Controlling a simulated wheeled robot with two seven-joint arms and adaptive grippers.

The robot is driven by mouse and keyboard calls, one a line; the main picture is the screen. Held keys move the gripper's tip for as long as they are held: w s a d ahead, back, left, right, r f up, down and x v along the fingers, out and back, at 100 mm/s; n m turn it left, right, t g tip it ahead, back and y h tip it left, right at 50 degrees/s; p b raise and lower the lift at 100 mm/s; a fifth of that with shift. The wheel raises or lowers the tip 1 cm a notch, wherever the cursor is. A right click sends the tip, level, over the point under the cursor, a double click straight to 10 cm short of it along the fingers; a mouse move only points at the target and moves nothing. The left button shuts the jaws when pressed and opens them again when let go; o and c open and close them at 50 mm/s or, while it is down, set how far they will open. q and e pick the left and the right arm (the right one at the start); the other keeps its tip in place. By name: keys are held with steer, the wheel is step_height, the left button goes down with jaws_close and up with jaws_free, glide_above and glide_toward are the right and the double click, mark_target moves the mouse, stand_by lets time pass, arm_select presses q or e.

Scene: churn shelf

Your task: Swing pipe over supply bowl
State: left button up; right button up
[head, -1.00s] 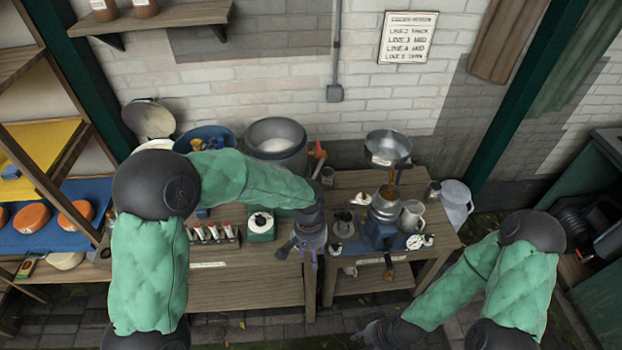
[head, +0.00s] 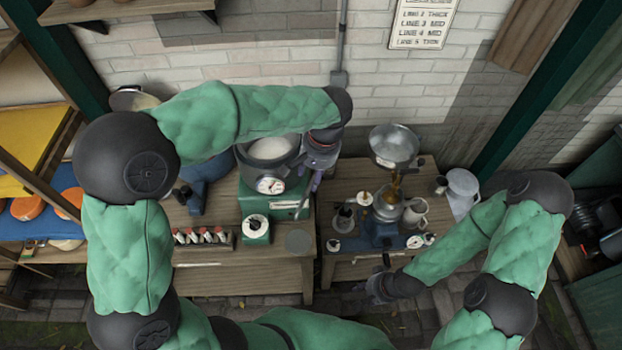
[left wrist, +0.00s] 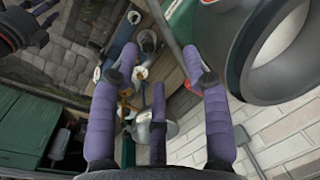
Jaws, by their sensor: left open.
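The supply bowl appears to be the metal bowl (head: 393,145) on a stand above the right bench. A grey pipe (head: 304,197) shows at the front right of a large pot (head: 241,152) of white contents. In the left wrist view a grey pipe (left wrist: 168,38) runs down toward my fingertips, beside the pot's dark round rim (left wrist: 240,55). My left gripper (head: 316,182) is beside the pot's right side. Its purple fingers (left wrist: 160,66) are spread; I cannot tell whether they touch the pipe. My right gripper (head: 376,286) is low in front of the right bench, its fingers unclear.
A rack of red-capped bottles (head: 203,238) and a green-based scale (head: 256,228) stand on the left bench.

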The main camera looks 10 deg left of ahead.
mark_target(306, 197)
arm_select(q)
steer(key=f, duration=0.3)
steer(key=a+f, duration=0.1)
steer(key=f, duration=0.3)
steer(key=f+b, duration=0.1)
steer(key=f, duration=0.2)
steer(key=shift+a+f, duration=0.25)
steer(key=shift+a, duration=0.1)
jaws_close()
